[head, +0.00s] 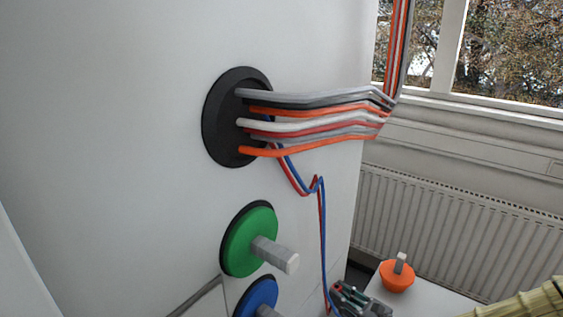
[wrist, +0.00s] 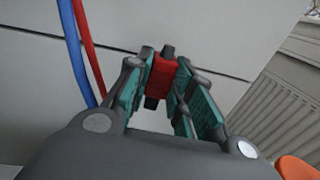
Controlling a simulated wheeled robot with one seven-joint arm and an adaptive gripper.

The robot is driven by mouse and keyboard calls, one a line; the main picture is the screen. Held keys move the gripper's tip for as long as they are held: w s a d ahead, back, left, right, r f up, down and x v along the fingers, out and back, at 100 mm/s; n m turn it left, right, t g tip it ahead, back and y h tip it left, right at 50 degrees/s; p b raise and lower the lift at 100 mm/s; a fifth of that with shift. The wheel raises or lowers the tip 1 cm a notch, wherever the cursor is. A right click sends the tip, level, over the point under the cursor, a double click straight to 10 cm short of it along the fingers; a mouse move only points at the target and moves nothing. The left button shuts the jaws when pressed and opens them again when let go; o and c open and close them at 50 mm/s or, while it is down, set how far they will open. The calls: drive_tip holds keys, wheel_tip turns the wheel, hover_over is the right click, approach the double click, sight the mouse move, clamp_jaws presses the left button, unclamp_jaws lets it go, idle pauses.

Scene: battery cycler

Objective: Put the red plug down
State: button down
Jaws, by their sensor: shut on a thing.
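My gripper (wrist: 162,80) is shut on the red plug (wrist: 161,76) in the wrist view. The plug is a red block with dark ends, gripped between the teal finger pads. In the head view my gripper (head: 355,298) shows only in part at the bottom edge, in front of the white cabinet's right side. The plug cannot be made out clearly there. A red cable (head: 321,225) and a blue cable (head: 324,240) hang from the cabinet down to the gripper area. In the wrist view the red cable (wrist: 90,50) and blue cable (wrist: 73,50) pass left of the gripper.
A white cabinet (head: 110,130) carries a black cable port (head: 222,125), a green disc with a grey handle (head: 245,245) and a blue disc (head: 258,298). An orange knob-like piece (head: 397,277) sits on a white surface (head: 440,300) at lower right. A radiator (head: 450,230) stands behind.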

drive_tip(key=f+m+t+h+b, duration=0.1)
drive_tip(key=f+h, duration=0.1)
drive_tip(key=f+m+t+h+b, duration=0.1)
drive_tip(key=f+m+t+h, duration=0.1)
drive_tip(key=shift+s+d, duration=0.1)
drive_tip(key=shift+d, duration=0.3)
drive_tip(key=shift+r, duration=0.1)
